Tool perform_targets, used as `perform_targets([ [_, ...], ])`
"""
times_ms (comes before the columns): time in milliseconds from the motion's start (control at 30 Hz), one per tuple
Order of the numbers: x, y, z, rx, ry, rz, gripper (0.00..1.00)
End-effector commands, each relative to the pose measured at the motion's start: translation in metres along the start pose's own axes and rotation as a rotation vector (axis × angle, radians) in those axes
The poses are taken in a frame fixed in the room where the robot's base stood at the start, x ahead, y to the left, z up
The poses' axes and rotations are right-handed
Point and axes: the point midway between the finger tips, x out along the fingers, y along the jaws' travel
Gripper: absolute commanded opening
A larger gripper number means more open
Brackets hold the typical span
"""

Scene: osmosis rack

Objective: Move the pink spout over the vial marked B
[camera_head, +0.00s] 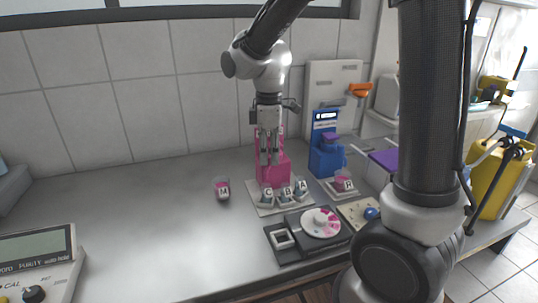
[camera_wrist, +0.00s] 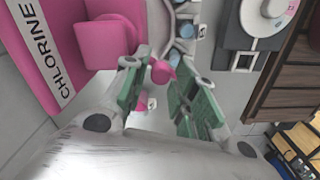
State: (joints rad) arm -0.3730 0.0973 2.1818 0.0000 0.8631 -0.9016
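The pink spout (camera_wrist: 162,72) shows between my fingertips in the wrist view, with a gap on both sides. In the head view my gripper (camera_head: 269,159) hides it. My gripper points down in front of the pink chlorine dispenser (camera_head: 272,174); its fingers are apart. The vial marked B (camera_head: 286,194) stands on the pale base below the dispenser, between the vial marked C (camera_head: 267,197) and the vial marked A (camera_head: 301,187). I cannot tell exactly which vial the spout is over.
A blue dispenser (camera_head: 325,156) stands to the right with a vial marked R (camera_head: 343,183). A vial marked M (camera_head: 222,188) stands alone on the left. A dark device with a white dial (camera_head: 320,222) lies in front. The counter's left part is mostly clear.

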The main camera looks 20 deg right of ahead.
Motion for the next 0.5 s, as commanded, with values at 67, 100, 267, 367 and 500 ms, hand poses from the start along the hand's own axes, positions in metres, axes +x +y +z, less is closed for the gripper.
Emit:
perform_targets([
  [67, 0.0056, -0.0004, 0.0003, 0.000, -0.001, -0.001, 0.28],
  [100, 0.0070, -0.0003, 0.0002, 0.000, 0.000, 0.000, 0.28],
  [267, 0.0080, -0.0001, 0.0001, 0.001, 0.001, 0.001, 0.28],
  [367, 0.0079, -0.0001, 0.0001, 0.001, 0.001, 0.001, 0.26],
  [500, 0.0078, -0.0001, 0.0002, 0.001, 0.001, 0.001, 0.01],
])
